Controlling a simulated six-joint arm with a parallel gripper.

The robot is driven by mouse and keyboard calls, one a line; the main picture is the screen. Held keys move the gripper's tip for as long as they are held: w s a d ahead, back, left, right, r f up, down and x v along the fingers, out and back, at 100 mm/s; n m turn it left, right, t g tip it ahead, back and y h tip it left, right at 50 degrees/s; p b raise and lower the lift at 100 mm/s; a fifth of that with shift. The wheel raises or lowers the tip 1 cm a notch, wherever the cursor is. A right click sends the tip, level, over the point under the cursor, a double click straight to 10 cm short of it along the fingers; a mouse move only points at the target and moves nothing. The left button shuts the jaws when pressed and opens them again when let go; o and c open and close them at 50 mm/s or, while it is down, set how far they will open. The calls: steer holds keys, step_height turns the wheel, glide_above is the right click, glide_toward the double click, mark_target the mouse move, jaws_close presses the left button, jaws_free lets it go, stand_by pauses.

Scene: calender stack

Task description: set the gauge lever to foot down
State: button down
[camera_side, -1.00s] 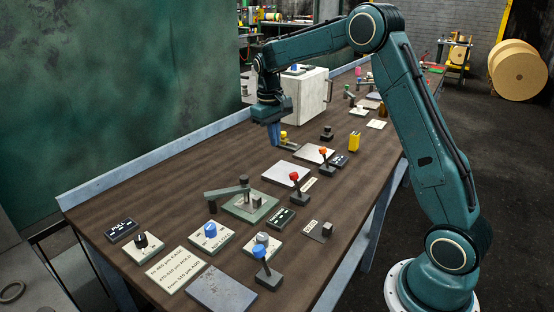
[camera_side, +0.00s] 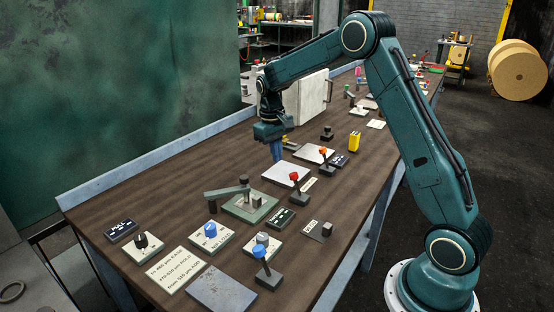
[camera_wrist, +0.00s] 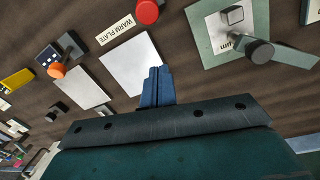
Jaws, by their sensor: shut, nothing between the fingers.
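My gripper (camera_side: 277,152) is shut and empty, its blue fingers pointing down above the far part of the bench. It also shows in the wrist view (camera_wrist: 158,84), close beside a plain pale plate. The unit that looks like the gauge has a grey-green base (camera_side: 240,212), a long grey-green lever arm (camera_side: 222,192) reaching left, and a dark upright knob (camera_side: 244,180). In the wrist view its base (camera_wrist: 210,45) is at upper right with the knob (camera_wrist: 258,50). My gripper is apart from it, beyond it. I cannot tell where the foot sits.
Red-topped (camera_side: 295,180), orange-topped (camera_side: 324,158) and blue-topped (camera_side: 262,255) levers stand along the near side of the bench. A pale plate (camera_side: 283,174) lies between my gripper and the red lever. A white cabinet (camera_side: 306,98) stands behind. Bare wood lies left of my gripper.

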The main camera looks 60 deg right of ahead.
mark_target(296, 184)
steer(key=f, duration=0.4)
steer(key=shift+s+d+f, duration=0.15)
steer(key=shift+d+f, duration=0.05)
steer(key=shift+f, duration=0.15)
steer(key=shift+s+a+r, duration=0.2)
steer(key=shift+s+r, duration=0.05)
steer(key=shift+s, duration=0.35)
steer(key=shift+s+a+r, duration=0.15)
steer(key=shift+s+r, duration=0.05)
steer(key=shift+s, duration=0.4)
steer(key=shift+s+a+r, duration=0.2)
steer(key=shift+s+r, duration=0.05)
steer(key=shift+s, duration=0.35)
